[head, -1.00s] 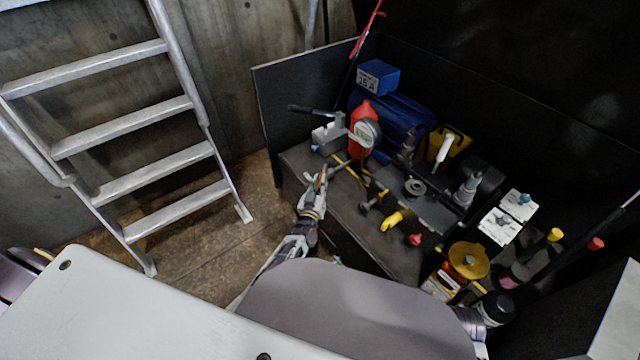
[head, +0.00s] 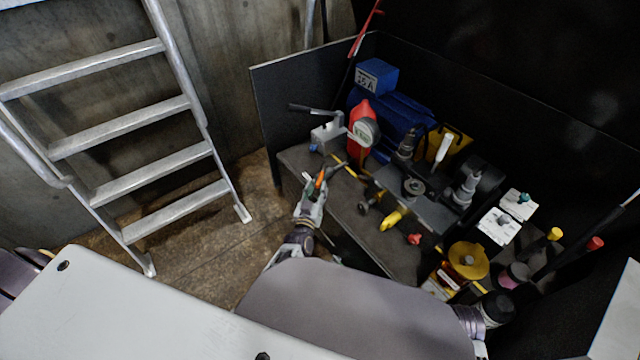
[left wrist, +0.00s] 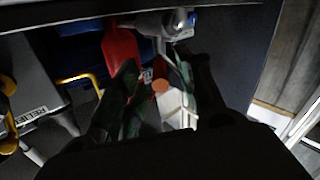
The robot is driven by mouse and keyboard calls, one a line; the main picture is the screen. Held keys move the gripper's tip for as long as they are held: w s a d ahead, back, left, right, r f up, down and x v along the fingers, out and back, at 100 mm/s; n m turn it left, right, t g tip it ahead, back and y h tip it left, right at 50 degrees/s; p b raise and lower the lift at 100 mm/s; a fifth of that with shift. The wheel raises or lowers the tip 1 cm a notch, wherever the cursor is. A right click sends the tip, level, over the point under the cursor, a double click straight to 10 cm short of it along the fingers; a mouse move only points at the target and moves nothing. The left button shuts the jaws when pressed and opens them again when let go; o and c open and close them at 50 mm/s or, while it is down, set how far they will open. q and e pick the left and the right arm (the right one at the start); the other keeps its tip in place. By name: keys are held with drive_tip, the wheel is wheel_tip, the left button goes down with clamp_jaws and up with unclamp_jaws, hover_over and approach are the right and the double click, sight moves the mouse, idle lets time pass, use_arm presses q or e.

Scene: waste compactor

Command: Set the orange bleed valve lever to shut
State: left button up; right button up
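The orange lever (head: 320,180) shows as a small orange piece at my left gripper's fingertips, over the front left edge of the dark bench. In the left wrist view a round orange end (left wrist: 160,86) lies between the two dark green fingers. My left gripper (head: 318,182) reaches in from below, and in the left wrist view its fingers (left wrist: 155,98) stand apart on either side of the orange end. I cannot tell whether either finger touches it. The valve body is mostly hidden behind the fingers. My right gripper is not in view.
A grey fitting with a dark handle (head: 328,130), a gauge (head: 366,132) and a red bottle (head: 360,112) stand just beyond. A yellow-handled part (head: 391,220) and a red knob (head: 415,239) lie to the right. A metal ladder (head: 135,135) stands left over open floor.

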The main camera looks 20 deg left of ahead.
use_arm(q)
drive_tip(key=shift+s+r, duration=0.25)
drive_tip(key=shift+s, duration=0.3)
drive_tip(key=shift+s+r, duration=0.25)
drive_tip(key=shift+s, duration=0.25)
drive_tip(key=shift+s+d, duration=0.25)
drive_tip(key=shift+s, duration=1.05)
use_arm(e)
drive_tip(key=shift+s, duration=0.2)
use_arm(q)
drive_tip(key=shift+c, duration=0.2)
